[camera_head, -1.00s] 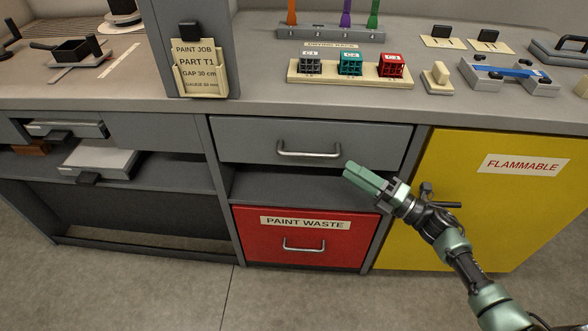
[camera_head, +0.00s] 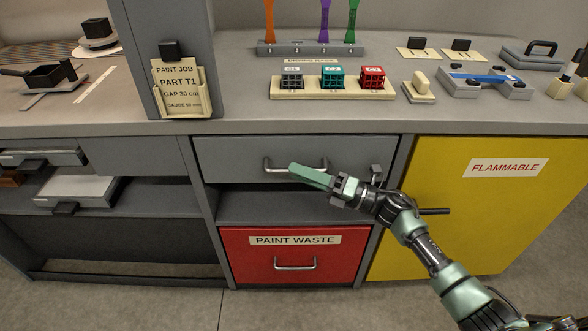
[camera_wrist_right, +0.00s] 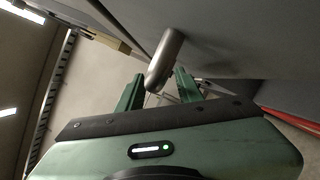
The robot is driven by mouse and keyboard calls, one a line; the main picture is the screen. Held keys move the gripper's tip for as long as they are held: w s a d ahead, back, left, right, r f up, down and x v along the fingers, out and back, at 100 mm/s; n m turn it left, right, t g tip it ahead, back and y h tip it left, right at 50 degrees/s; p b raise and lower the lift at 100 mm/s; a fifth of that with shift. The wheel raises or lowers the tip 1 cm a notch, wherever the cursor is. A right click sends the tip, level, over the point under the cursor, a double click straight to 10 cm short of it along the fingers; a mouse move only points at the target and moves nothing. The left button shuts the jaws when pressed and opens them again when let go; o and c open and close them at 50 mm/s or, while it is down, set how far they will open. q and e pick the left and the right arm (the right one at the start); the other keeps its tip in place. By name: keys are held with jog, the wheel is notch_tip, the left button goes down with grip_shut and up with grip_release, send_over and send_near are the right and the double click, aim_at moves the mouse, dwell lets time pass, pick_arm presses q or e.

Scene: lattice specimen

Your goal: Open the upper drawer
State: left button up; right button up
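The upper drawer (camera_head: 230,152) is a grey front under the worktop, and it is closed. Its silver bar handle (camera_head: 268,166) is partly hidden behind my right gripper (camera_head: 297,171), which comes in from the right. In the right wrist view the handle (camera_wrist_right: 164,60) lies at the mouth between the two green fingers (camera_wrist_right: 159,79). The fingers stand apart with a gap on the handle's sides, so the gripper is open. I cannot tell whether a finger touches the handle. My left gripper is not in view.
Below are an open shelf gap (camera_head: 265,207) and a red PAINT WASTE drawer (camera_head: 250,262). A yellow FLAMMABLE cabinet (camera_head: 470,215) stands right, its handle near my arm. The worktop (camera_head: 235,95) holds a cube rack (camera_head: 280,95) and tools.

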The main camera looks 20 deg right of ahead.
jog(key=shift+x, duration=0.75)
grip_shut()
dwell(0.9)
